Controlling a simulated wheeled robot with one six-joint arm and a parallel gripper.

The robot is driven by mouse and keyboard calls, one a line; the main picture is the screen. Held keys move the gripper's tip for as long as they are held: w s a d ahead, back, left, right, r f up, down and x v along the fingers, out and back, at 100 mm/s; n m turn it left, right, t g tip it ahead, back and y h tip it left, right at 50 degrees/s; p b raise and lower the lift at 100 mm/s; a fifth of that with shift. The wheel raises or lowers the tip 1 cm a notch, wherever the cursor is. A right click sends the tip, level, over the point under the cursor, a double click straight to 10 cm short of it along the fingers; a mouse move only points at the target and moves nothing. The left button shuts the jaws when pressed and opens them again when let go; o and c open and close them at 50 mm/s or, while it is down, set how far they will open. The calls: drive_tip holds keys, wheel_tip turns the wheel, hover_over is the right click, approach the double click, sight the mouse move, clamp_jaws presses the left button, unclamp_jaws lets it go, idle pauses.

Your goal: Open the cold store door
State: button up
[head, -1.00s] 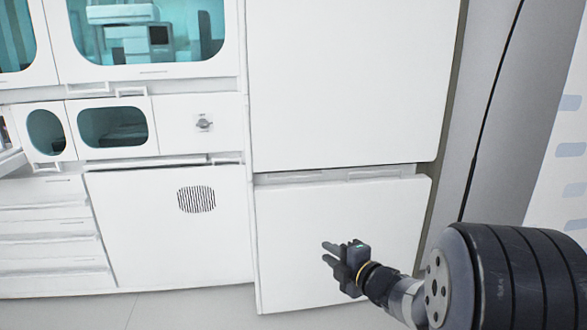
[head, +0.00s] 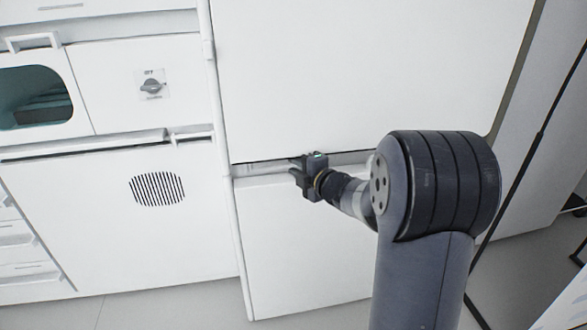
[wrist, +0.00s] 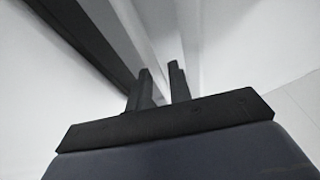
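The cold store is a tall white cabinet with a large upper door (head: 370,70) and a lower door (head: 300,245). Both doors look shut. A narrow recess with a pale grey strip (head: 262,166) runs between them. My gripper (head: 297,170) is at this recess, left of the middle, at the upper door's lower edge. In the wrist view the two dark fingers (wrist: 161,78) stand apart, pointing in along a pale strip. The gap between them looks open. Whether the fingertips touch the door edge is hard to tell.
Left of the cold store stand a white cabinet with a round vent (head: 157,189) and a panel with a rotary knob (head: 151,86). Open grey floor (head: 525,265) lies to the right, with a dark stand at the far right edge.

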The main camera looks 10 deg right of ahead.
drive_tip(key=shift+w+a, duration=0.25)
drive_tip(key=shift+w, duration=0.4)
drive_tip(key=shift+c, duration=0.6)
clamp_jaws()
